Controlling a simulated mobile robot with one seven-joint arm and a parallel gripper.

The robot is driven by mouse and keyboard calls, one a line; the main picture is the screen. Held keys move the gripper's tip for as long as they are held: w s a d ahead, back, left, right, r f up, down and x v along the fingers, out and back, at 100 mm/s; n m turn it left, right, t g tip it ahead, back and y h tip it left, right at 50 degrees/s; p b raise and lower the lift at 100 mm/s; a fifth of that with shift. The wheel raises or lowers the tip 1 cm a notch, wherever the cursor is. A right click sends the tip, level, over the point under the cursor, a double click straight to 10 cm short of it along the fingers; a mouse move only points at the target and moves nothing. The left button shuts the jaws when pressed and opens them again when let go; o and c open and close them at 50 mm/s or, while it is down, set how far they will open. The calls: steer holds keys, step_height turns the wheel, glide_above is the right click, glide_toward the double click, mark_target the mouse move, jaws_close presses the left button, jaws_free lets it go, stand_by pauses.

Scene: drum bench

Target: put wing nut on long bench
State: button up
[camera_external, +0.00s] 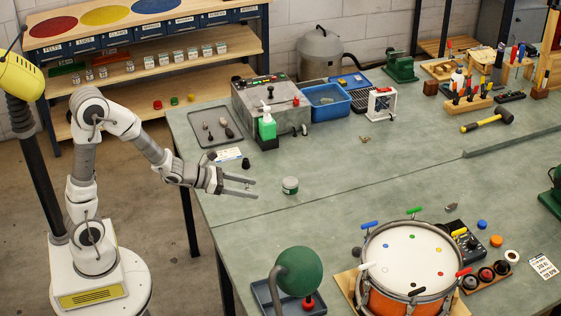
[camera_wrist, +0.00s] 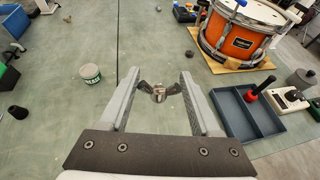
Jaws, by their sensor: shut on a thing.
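The wing nut (camera_wrist: 158,91) is a small dark metal piece with two spread wings. In the wrist view it sits between the fingertips of my gripper (camera_wrist: 158,80), which is shut on it. In the external view my gripper (camera_external: 248,188) is over the near left part of the long bench (camera_external: 325,172), which has a grey-green top. The nut is too small there to make out clearly. The exact gap between nut and bench top cannot be told.
A small tub (camera_external: 290,185) stands just right of my gripper, and a black cap-like piece (camera_external: 245,163) behind it. The drum (camera_external: 408,262) stands front right. The bench middle is mostly clear.

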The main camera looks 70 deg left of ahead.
steer(key=s+a+f+n+y+b, duration=0.2)
steer(key=a+f+n+y+b, duration=0.2)
steer(key=b, duration=1.5)
step_height(320, 180, down, 4)
steer(key=shift+a+r+y, duration=0.15)
steer(key=shift+a+y, duration=0.15)
steer(key=shift+y, duration=0.1)
steer(key=shift+s, duration=0.1)
steer(key=p, duration=0.4)
glide_above(235, 205)
step_height(235, 205, down, 7)
steer(key=shift+r, duration=0.1)
steer(key=shift+f+b, duration=1.2)
steer(key=shift+f, duration=0.7)
